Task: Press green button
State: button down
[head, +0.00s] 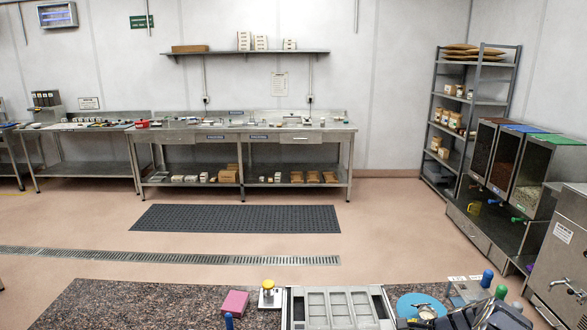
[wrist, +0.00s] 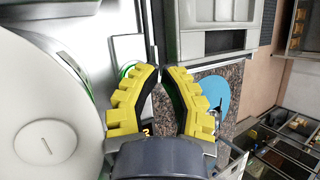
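My gripper (wrist: 162,70) shows in the wrist view with two yellow ribbed fingers. Their tips are drawn together with only a thin dark gap, and nothing shows held between them. A bright green curved edge (wrist: 127,71) shows just left of the left fingertip, on a pale metal surface. It may be the rim of the green button, but the finger hides most of it. I cannot tell whether the finger touches it. No green button can be made out clearly in the head view.
A large white round part (wrist: 45,140) fills the left of the wrist view. A blue disc (wrist: 217,88) lies on the speckled counter right of the fingers. In the head view, a pink block (head: 234,303) and a yellow-topped device (head: 268,293) stand beside a grey compartmented tray (head: 290,310).

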jog(key=shift+f, duration=0.1)
dwell(0.3)
jog(key=shift+f, duration=0.35)
jog(key=shift+r, duration=0.4)
dwell(0.4)
jog(key=shift+r, duration=3.05)
